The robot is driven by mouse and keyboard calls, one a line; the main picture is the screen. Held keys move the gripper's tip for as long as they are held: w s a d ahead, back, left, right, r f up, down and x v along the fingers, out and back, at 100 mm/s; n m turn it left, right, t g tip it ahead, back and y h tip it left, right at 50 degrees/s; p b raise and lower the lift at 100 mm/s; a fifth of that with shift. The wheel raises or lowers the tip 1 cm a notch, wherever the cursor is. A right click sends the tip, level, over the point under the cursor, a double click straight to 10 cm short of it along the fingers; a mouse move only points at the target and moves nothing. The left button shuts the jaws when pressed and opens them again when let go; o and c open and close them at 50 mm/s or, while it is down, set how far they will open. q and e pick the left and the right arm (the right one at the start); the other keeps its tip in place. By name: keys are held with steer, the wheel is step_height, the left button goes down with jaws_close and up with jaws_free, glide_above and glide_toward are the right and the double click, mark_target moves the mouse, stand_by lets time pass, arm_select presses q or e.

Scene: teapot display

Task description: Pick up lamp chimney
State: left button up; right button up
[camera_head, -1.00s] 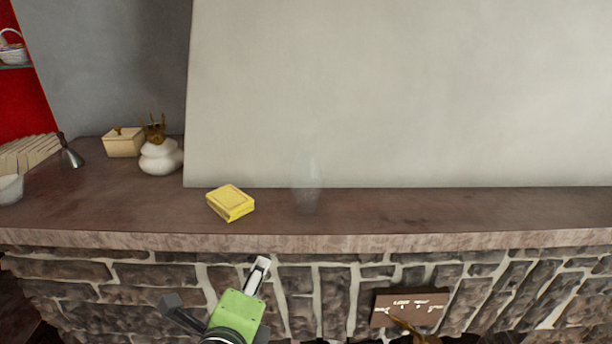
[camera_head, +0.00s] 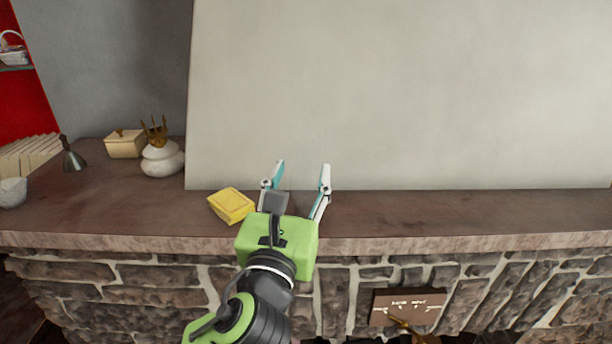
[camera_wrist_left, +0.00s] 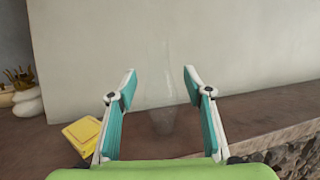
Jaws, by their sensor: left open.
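The lamp chimney (camera_wrist_left: 162,120) is a clear, faint glass standing upright on the stone ledge. In the left wrist view it stands ahead, between the two fingers of my left gripper (camera_wrist_left: 158,82), apart from both. In the head view my left gripper (camera_head: 301,168) is above the ledge, its fingers spread wide, open and empty. There the chimney is hard to make out, being so clear and behind the gripper. My right gripper is not in view.
A yellow box (camera_head: 231,205) lies on the ledge (camera_head: 450,212) just left of my left gripper. A large pale panel (camera_head: 420,90) rises behind. The ledge to the right is clear.

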mark_target(304, 163)
arm_select(q)
steer(key=p+x, duration=0.2)
steer(key=x, duration=0.3)
steer(key=shift+w, duration=0.35)
steer(key=shift+w+f, duration=0.15)
steer(key=shift+w, duration=0.2)
steer(key=shift+s, duration=0.1)
jaws_close()
